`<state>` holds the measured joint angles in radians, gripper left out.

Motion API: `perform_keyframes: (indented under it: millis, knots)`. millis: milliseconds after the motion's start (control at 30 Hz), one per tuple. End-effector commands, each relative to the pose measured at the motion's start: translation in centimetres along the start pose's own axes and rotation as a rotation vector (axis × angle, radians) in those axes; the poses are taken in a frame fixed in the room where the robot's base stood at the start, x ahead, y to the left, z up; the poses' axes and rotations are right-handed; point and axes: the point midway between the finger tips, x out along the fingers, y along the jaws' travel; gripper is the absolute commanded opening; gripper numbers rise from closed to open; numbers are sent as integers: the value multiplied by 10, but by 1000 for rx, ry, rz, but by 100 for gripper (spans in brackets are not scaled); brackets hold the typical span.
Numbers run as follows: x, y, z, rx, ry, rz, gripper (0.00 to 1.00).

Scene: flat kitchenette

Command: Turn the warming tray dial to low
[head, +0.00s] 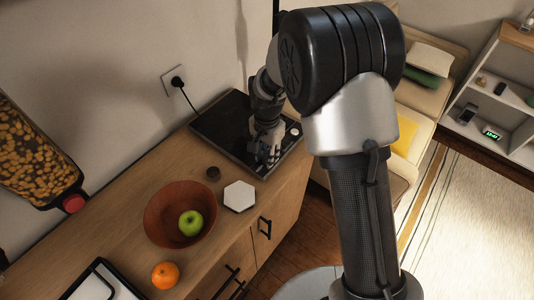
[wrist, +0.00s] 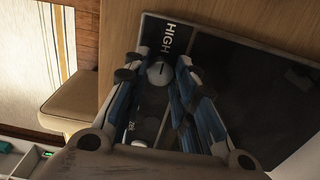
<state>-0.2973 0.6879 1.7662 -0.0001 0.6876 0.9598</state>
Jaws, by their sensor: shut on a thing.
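The warming tray (head: 222,122) is a flat black slab at the far end of the wooden counter; it also shows in the wrist view (wrist: 235,65). A pale round dial (wrist: 160,73) with a short dark mark sits on its panel, close to the word HIGH. My gripper (wrist: 157,70) is shut on this dial, one finger on either side. In the head view my gripper (head: 268,155) reaches down to the tray's near edge and hides the dial. A second pale round thing (wrist: 143,143) and a small, unreadable label lie farther along the panel, partly hidden by a finger.
An orange (head: 165,275) lies beside the bowl. A cord runs from the wall socket (head: 174,79) to the tray.

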Motion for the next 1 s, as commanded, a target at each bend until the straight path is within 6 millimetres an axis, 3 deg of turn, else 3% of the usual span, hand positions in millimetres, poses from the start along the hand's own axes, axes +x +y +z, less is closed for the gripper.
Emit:
perform_keyframes:
  millis: [467,1000]
  knots:
    - [-1,0,0,-82,0,0,1]
    - [-2,0,0,-546,-1,0,1]
